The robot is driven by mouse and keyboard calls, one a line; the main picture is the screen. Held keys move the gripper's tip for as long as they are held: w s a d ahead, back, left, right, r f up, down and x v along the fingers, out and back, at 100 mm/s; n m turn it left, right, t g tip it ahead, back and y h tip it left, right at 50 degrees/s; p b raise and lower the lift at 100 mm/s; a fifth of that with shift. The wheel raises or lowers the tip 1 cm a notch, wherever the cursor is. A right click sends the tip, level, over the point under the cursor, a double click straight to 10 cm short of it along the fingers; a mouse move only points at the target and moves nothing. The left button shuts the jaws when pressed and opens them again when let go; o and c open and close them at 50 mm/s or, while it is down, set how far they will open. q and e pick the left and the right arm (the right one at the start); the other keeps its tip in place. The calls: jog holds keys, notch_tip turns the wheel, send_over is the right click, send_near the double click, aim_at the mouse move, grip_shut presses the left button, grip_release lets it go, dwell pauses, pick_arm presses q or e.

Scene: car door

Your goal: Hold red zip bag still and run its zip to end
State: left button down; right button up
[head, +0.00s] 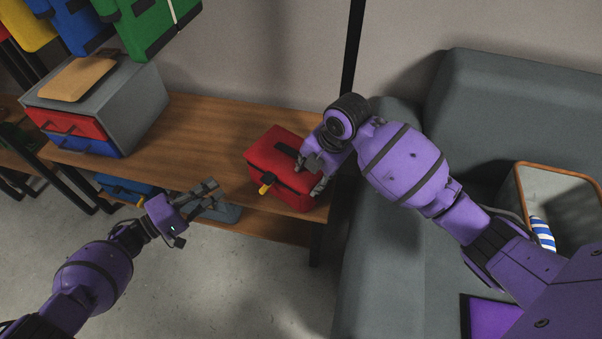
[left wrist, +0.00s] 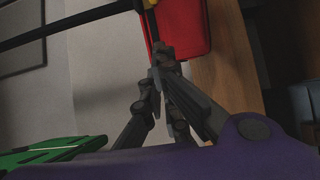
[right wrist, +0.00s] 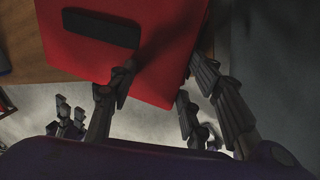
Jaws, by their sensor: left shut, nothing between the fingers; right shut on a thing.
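The red zip bag (head: 262,158) lies on the wooden bench, with a dark handle patch on top and a yellow zip pull (head: 266,188) at its front left side. My right gripper (head: 308,178) is shut on the bag's right end; the right wrist view shows its fingers on either side of the red fabric (right wrist: 160,75). My left gripper (head: 212,188) is shut and empty, left of the bag and apart from it in the head view. In the left wrist view its closed fingers (left wrist: 158,75) overlap the lower edge of the red bag (left wrist: 185,30).
A grey drawer box (head: 140,95) with red and blue drawers stands on the bench (head: 205,125) at left. A grey sofa (head: 400,270) with an open bin (head: 560,190) is at right. The bench top between box and bag is clear.

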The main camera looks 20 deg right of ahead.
pick_arm(q)
jog(key=x, duration=0.5)
jog(key=s+x, duration=0.1)
jog(key=x, duration=0.1)
jog(key=shift+w+d+f, duration=0.1)
jog(key=shift+w+d, duration=0.05)
jog(key=shift+d, duration=0.3)
pick_arm(e)
jog(key=shift+f, duration=0.15)
pick_arm(q)
jog(key=shift+s+d, duration=0.9)
jog(key=shift+s, duration=0.3)
pick_arm(e)
jog(key=shift+a, duration=0.1)
pick_arm(q)
jog(key=s+d, duration=0.1)
jog(key=s, duration=0.1)
jog(key=s+d, duration=0.4)
jog(key=shift+s+d, duration=0.15)
jog(key=shift+s, duration=0.25)
pick_arm(e)
jog(key=shift+c, duration=0.2)
pick_arm(q)
jog(key=a, duration=1.2)
jog(key=shift+s, duration=0.35)
